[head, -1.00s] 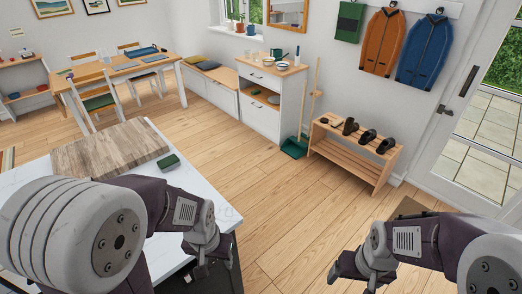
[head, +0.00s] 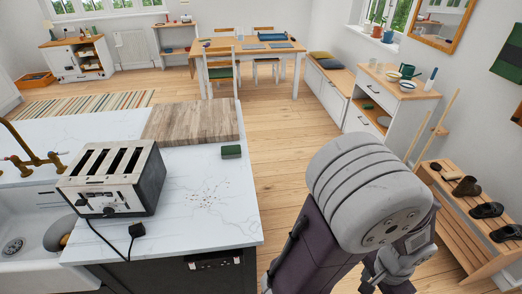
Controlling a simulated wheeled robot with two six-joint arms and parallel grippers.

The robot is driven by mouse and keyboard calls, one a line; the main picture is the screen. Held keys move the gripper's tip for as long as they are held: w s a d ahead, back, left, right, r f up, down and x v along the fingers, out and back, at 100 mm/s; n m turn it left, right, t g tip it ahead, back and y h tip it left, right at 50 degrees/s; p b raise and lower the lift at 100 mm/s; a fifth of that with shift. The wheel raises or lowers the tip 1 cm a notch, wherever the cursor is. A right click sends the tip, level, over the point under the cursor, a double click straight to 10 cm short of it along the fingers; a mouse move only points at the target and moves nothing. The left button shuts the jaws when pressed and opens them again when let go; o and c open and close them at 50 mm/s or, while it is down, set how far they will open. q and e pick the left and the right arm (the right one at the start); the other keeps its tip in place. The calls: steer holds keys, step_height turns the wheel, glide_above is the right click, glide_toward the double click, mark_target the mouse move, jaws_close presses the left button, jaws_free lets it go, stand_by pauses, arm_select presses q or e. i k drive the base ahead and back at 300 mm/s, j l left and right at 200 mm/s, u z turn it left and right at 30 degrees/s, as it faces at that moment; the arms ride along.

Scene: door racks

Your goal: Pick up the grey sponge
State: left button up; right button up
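I cannot make out a clearly grey sponge in the head view. A small dark green block (head: 231,151), possibly a sponge, lies on the white marble counter (head: 190,228) beside the wooden board. A roundish grey thing (head: 56,236) with a yellowish patch by it sits in the sink, partly hidden; I cannot tell what it is. My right gripper is out of view.
A toaster (head: 117,181) with cord and plug stands on the counter by the sink (head: 35,215) and brass tap (head: 32,160). Crumbs (head: 208,195) lie near the wooden board (head: 195,122). A shoe rack (head: 460,220) stands at right. Wooden floor is open beyond the counter.

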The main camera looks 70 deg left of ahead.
mark_target(229, 151)
steer(key=i+u, duration=0.85)
steer(key=i+l+u, duration=0.3)
steer(key=u, duration=0.15)
steer(key=i+j+u, duration=0.15)
steer(key=u, duration=0.3)
steer(key=i+j+u, duration=0.1)
steer(key=i+u, duration=0.15)
steer(key=u, duration=0.25)
steer(key=i+u, duration=0.2)
steer(key=u, duration=0.25)
steer(key=i+u, duration=0.2)
steer(key=u, duration=0.25)
steer(key=i+l+u, duration=0.15)
steer(key=u, duration=0.3)
steer(key=i+l+u, duration=0.2)
steer(key=u, duration=0.3)
steer(key=i+l+u, duration=0.1)
steer(key=l+u, duration=0.2)
steer(key=u, duration=0.15)
steer(key=i+u, duration=0.15)
steer(key=u, duration=0.2)
steer(key=i+l+u, duration=0.1)
steer(key=u, duration=0.25)
steer(key=i+l+u, duration=0.15)
steer(key=u, duration=0.2)
